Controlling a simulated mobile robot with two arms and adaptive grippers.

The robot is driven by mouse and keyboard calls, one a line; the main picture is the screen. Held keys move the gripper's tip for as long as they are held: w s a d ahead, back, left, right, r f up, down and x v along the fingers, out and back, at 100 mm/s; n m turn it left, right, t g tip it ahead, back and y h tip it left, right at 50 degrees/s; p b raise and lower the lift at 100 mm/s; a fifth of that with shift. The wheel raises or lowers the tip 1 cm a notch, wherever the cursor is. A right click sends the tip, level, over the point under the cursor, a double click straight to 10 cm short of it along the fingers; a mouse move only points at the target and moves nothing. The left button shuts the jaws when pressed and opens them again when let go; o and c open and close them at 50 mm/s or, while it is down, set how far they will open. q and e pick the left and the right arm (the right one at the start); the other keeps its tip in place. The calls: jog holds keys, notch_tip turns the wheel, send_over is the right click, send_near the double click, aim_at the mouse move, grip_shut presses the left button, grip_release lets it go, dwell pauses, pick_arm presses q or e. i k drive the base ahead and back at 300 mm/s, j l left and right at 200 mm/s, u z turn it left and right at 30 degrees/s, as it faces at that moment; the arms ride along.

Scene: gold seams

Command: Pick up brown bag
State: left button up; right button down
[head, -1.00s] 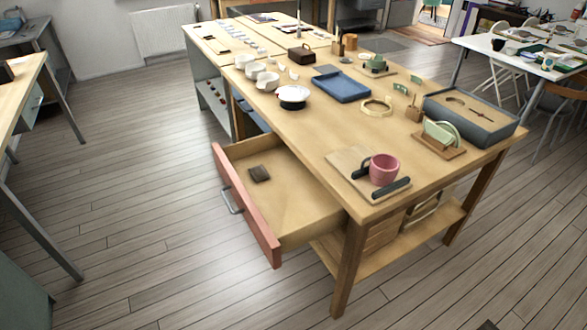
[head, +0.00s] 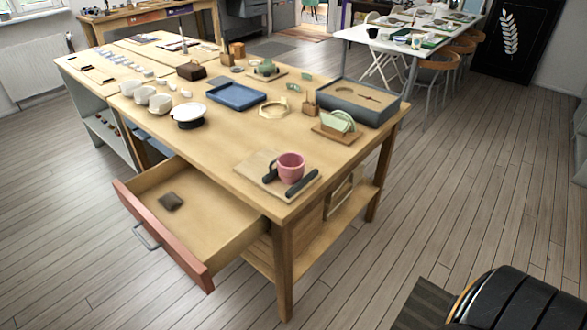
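A small brown bag (head: 171,201) lies flat in the open drawer (head: 205,224), toward its left side, in the head view. The drawer has a reddish front with a metal handle and sticks out from the long wooden workbench (head: 215,136). Neither of my grippers shows in the head view. Nothing touches the bag.
On the bench stand a pink mug (head: 291,167) on a board, a blue tray (head: 236,96), white bowls, a dark grey box (head: 357,101) and a green dish in a wooden rack. A black rounded object (head: 515,302) is at the bottom right. The floor before the drawer is clear.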

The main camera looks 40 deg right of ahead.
aim_at(170, 201)
jog(key=i+j+z, duration=0.1)
jog(key=i, duration=0.35)
jog(key=i+j, duration=0.3)
jog(key=i, duration=0.15)
jog(key=i+z, duration=0.05)
